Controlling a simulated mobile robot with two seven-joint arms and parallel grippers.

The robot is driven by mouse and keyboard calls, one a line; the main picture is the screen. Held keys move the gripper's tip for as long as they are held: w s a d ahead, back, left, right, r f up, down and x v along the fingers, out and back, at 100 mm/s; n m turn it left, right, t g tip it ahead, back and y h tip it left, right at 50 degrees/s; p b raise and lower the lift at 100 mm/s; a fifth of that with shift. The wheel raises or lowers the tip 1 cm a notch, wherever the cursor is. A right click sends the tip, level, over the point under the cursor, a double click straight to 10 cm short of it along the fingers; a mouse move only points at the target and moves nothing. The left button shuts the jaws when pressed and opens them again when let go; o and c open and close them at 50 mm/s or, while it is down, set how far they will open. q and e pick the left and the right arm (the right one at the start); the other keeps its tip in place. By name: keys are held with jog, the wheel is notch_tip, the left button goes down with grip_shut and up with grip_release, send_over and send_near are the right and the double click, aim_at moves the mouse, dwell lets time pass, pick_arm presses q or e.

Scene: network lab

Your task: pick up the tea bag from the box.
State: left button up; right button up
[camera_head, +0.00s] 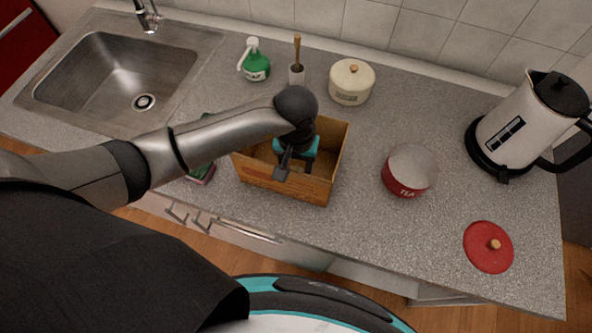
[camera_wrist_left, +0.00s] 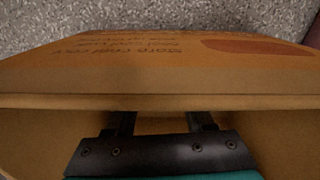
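The open cardboard box (camera_head: 262,178) stands on the counter near its front edge. Its printed wall also fills much of the left wrist view (camera_wrist_left: 160,75). No tea bag is visible; my arm and the box walls hide much of the inside. My left gripper (camera_head: 298,152) points down into the box. In the left wrist view its two dark fingers (camera_wrist_left: 162,122) stand apart, with a gap and no object seen between them; their tips are hidden. My right gripper is not in view.
A red TEA canister (camera_head: 402,181) stands right of the box, with a red lid (camera_head: 485,252) nearer the front. A kettle (camera_head: 515,120) is far right. A cream pot (camera_head: 350,84), brush (camera_head: 297,52) and green spray bottle (camera_head: 256,67) stand behind. The sink (camera_head: 110,75) is left.

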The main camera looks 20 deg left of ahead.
pick_arm(q)
grip_shut()
dwell(0.3)
